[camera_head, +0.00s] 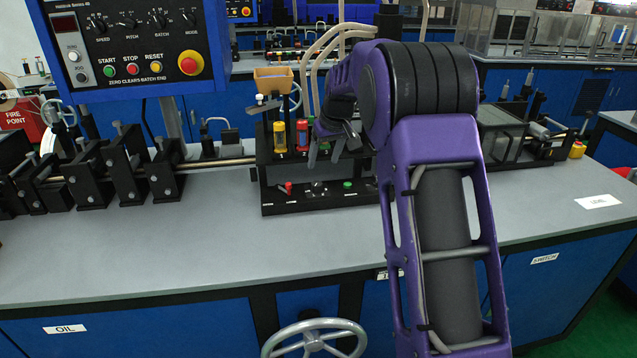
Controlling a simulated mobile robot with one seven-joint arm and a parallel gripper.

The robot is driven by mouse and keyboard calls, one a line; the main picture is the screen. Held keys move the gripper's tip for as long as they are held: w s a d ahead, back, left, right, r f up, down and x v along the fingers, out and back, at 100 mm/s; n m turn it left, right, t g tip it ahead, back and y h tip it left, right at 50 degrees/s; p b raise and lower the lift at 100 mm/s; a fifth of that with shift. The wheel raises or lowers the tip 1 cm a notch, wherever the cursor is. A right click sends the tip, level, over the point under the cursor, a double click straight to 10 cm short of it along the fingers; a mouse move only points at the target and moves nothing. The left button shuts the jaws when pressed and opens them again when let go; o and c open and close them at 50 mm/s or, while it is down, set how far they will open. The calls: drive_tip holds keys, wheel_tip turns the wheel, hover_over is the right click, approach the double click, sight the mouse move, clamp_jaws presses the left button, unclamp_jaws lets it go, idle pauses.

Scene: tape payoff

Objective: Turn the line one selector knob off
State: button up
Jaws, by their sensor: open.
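A low black control box (325,199) stands on the grey bench near the middle. A small dark selector knob (318,187) sits on its front between a red control (288,188) and a green button (347,184). The knob is too small for me to read its setting, and no line one label is legible. My gripper (325,153) hangs open above the box with its fingers pointing down. The fingertips appear above the knob in the picture; I cannot tell how far apart they are in depth. My purple arm hides the box's right end.
A blue control panel (135,45) with knobs and a red button overhangs at upper left. Black roller brackets (118,168) stand on the left of the bench. Red and yellow cylinders stand behind the box. The bench front (190,255) is clear. A handwheel (313,340) is below.

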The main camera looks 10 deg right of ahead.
sight(317, 184)
drive_tip(key=x, duration=1)
drive_tip(key=shift+w+f+b, duration=0.15)
drive_tip(key=shift+b, duration=0.15)
clamp_jaws()
